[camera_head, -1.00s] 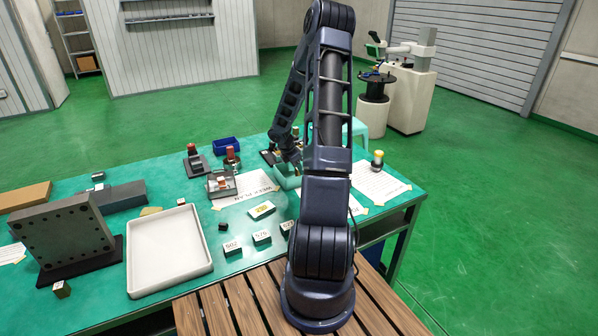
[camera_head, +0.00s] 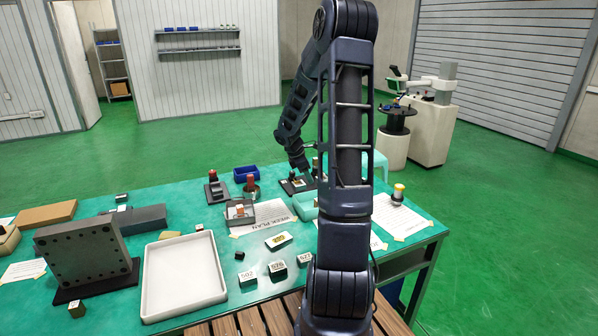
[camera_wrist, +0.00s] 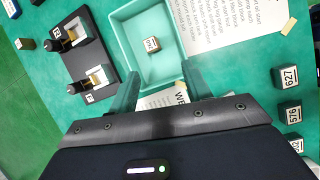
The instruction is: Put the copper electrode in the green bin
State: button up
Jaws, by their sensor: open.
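The green bin (camera_wrist: 122,32) is an open pale teal box; in the head view (camera_head: 304,207) my arm partly hides it. A small block (camera_wrist: 152,45) with a white number label and brownish sides lies inside on the bin floor; it looks like the copper electrode, but I cannot read its label surely. My gripper (camera_wrist: 160,74) is open and empty, its fingers apart at the bin's near edge in the wrist view. In the head view, my gripper (camera_head: 300,163) is above and behind the bin, partly hidden.
A dark double holder (camera_wrist: 88,55) with brass-coloured pieces stands left of the bin. Printed sheets (camera_wrist: 215,25) lie beside it, with numbered blocks (camera_wrist: 290,108) at the right. A white tray (camera_head: 184,275) and a drilled steel plate (camera_head: 85,255) are at the left.

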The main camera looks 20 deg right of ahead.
jog(key=s+a+r+m+t, duration=0.1)
jog(key=s+a+r+m, duration=0.35)
jog(key=s+r, duration=0.3)
jog(key=s+a+r+m+t, duration=0.1)
jog(key=s+a+r+m, duration=0.35)
jog(key=s+r, duration=0.35)
jog(key=s+a+r+m+t+y, duration=0.1)
jog(key=s+a+r+m+y, duration=0.1)
jog(key=s, duration=0.6)
jog(key=s+a+r+m+t+y, duration=0.1)
jog(key=s+a+r+m+y, duration=0.1)
jog(key=s+a, duration=0.5)
jog(key=r+m, duration=0.1)
jog(key=m, duration=0.1)
jog(key=shift+s+r+m+y, duration=0.3)
jog(key=shift+s+m+y, duration=0.1)
